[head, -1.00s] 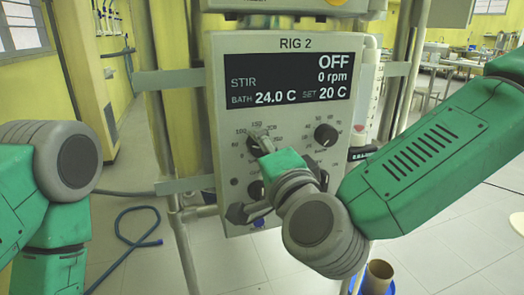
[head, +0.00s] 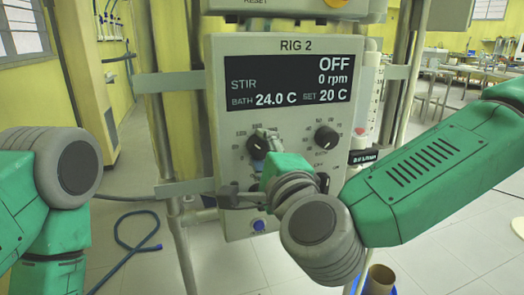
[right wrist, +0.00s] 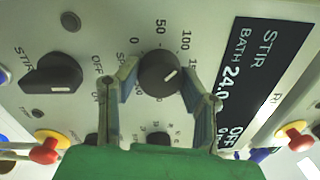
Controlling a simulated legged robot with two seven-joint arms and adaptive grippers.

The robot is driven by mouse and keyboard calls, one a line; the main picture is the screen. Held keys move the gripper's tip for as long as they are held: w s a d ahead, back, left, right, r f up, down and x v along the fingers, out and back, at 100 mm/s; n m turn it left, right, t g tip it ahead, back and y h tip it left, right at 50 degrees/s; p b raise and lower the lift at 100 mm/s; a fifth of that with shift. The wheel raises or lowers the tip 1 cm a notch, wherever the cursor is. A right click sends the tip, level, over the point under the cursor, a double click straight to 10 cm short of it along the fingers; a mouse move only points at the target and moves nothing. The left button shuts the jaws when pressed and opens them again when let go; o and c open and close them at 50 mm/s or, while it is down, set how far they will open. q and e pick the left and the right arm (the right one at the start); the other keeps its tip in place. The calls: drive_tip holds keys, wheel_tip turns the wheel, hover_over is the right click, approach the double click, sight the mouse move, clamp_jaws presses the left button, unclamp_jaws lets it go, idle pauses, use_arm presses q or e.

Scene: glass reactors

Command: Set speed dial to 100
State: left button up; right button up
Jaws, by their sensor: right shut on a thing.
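The black speed dial (head: 258,147) sits on the front of the RIG 2 panel (head: 225,60), at the left of its dial row. My right gripper (head: 266,146) reaches it from below right. In the right wrist view the dial (right wrist: 158,72) lies between the two fingers of the gripper (right wrist: 160,85), which is shut on it. Its white pointer mark points right and slightly up; the exact reading is unclear. The display (head: 288,82) reads OFF, 0 rpm, bath 24.0 C, set 20 C. My left gripper is out of view; only its arm shows at left.
A bath dial (head: 325,138) sits to the right of the speed dial. A stir switch (right wrist: 52,73) shows in the right wrist view. A blue button (head: 259,225) is low on the panel. Metal posts and clamps flank the panel. A blue hose (head: 125,230) lies on the floor.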

drive_tip(key=shift+w+d+f, duration=0.1)
drive_tip(key=shift+f, duration=0.05)
drive_tip(key=o, duration=0.8)
drive_tip(key=shift+c, duration=0.2)
drive_tip(key=o, duration=0.4)
drive_tip(key=shift+w, duration=0.2)
drive_tip(key=shift+s, duration=0.3)
drive_tip(key=v, duration=0.7)
